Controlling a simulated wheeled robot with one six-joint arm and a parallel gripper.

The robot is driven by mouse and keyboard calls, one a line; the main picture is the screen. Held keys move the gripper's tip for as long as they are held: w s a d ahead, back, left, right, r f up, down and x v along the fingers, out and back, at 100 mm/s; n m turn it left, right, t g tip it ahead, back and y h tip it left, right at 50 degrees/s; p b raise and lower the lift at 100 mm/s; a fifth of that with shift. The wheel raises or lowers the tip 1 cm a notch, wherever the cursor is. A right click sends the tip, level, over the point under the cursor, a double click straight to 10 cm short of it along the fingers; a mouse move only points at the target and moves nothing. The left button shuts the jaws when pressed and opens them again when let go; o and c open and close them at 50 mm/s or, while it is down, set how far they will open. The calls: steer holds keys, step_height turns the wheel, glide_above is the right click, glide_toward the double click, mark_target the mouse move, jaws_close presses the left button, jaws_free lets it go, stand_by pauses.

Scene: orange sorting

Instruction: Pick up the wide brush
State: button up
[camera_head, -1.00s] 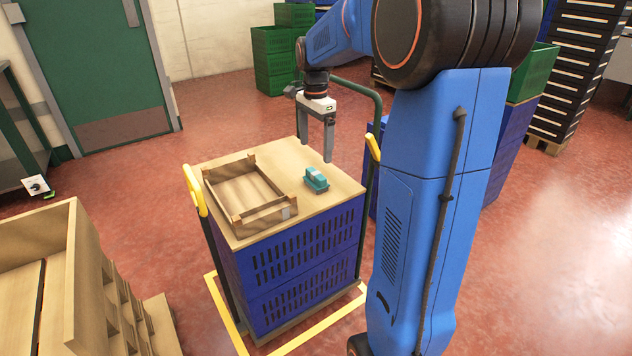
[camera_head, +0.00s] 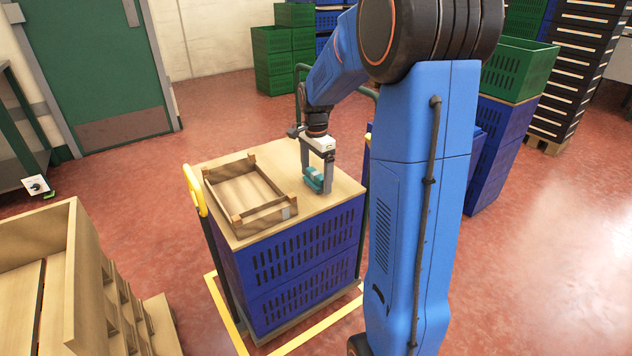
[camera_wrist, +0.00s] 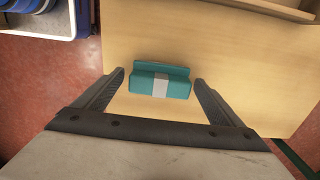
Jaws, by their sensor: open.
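The wide brush is a teal block with a pale band across its middle. It lies on the wooden board (camera_head: 240,235) on top of the blue crates, and in the head view the brush (camera_head: 313,180) is partly hidden by my gripper. My gripper (camera_head: 318,186) is low over the board with a finger at either side of the brush. In the wrist view the brush (camera_wrist: 160,82) lies between and slightly beyond the fingertips of my open gripper (camera_wrist: 158,78). A small gap shows at each side. Whether the fingers touch the board is unclear.
A shallow wooden tray (camera_head: 236,218) stands on the board, left of the brush. A wooden box (camera_head: 75,260) stands at lower left. Stacked green crates (camera_head: 275,60) are at the back.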

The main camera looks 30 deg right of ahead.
mark_target(316, 173)
steer(key=c, duration=1.2)
steer(key=shift+o, duration=0.2)
step_height(316, 173, up, 10)
steer(key=shift+o, duration=0.7)
steer(key=shift+a, duration=0.1)
